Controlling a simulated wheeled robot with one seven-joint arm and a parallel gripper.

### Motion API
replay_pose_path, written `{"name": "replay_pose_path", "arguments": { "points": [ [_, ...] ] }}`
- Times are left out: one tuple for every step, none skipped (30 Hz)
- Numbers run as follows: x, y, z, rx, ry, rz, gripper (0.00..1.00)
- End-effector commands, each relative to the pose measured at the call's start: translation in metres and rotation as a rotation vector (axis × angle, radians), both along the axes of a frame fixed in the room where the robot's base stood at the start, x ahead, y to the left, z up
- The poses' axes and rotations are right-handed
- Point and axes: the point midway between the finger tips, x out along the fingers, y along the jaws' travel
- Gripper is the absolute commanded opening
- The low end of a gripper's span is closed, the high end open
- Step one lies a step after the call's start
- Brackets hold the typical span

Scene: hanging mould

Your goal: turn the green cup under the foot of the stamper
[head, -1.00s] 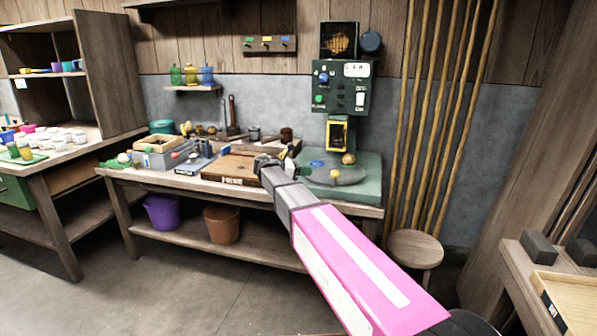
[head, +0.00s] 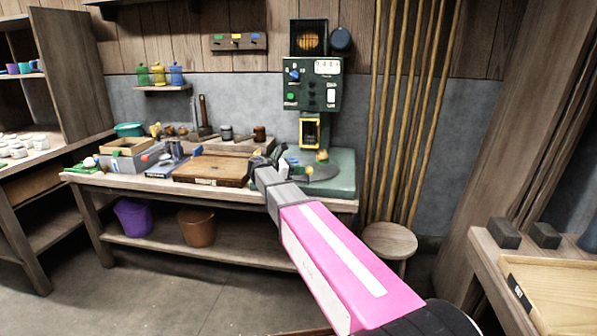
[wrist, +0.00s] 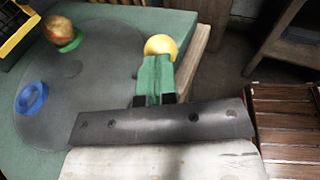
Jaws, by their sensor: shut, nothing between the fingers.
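The stamper is a dark green machine (head: 313,84) at the bench's right end, with a yellow-framed foot (head: 310,130). Its foot also shows at the upper left of the wrist view (wrist: 14,32). Below is a grey round plate (wrist: 95,95). On it, near the foot, a green cup (wrist: 72,45) holds a brown ball (wrist: 60,26). A blue cup (wrist: 32,97) stands at the plate's left. A yellow round thing (wrist: 160,46) is at the plate's right edge, just beyond my fingertips. My gripper (wrist: 156,62) is shut and empty; it also shows in the head view (head: 270,160).
A wooden board (head: 212,170) and trays lie on the bench left of the stamper. Poles (head: 410,120) lean on the wall to the right, with a round stool (head: 390,238) below. A side table with a wooden tray (head: 560,290) stands at right.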

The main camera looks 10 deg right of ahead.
Motion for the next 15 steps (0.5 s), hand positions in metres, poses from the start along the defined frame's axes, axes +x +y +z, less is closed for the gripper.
{"name": "replay_pose_path", "arguments": {
  "points": [
    [0.0, 0.0, 0.0, 0.0, 0.0, 0.002, 0.0],
    [-0.001, -0.001, 0.0, 0.0, 0.0, 0.003, 0.0],
    [-0.001, -0.002, 0.0, 0.0, 0.0, 0.006, 0.0],
    [-0.002, -0.002, 0.0, 0.0, 0.0, 0.009, 0.0],
    [-0.002, -0.003, 0.0, 0.0, 0.001, 0.012, 0.0],
    [-0.003, -0.005, 0.0, 0.0, 0.0, 0.019, 0.0],
    [-0.003, -0.006, 0.0, 0.0, 0.0, 0.025, 0.0],
    [-0.004, -0.007, 0.0, 0.0, 0.0, 0.033, 0.0],
    [-0.005, -0.01, 0.0, -0.001, 0.0, 0.043, 0.0],
    [-0.006, -0.012, 0.0, -0.001, 0.0, 0.052, 0.0],
    [-0.007, -0.014, 0.0, -0.001, 0.0, 0.062, 0.0],
    [-0.008, -0.017, 0.0, -0.001, 0.0, 0.076, 0.0],
    [-0.009, -0.02, 0.0, -0.001, 0.0, 0.089, 0.0],
    [-0.01, -0.023, 0.0, -0.001, 0.001, 0.1, 0.0],
    [-0.01, -0.027, 0.0, -0.001, 0.0, 0.118, 0.0]
  ]
}}
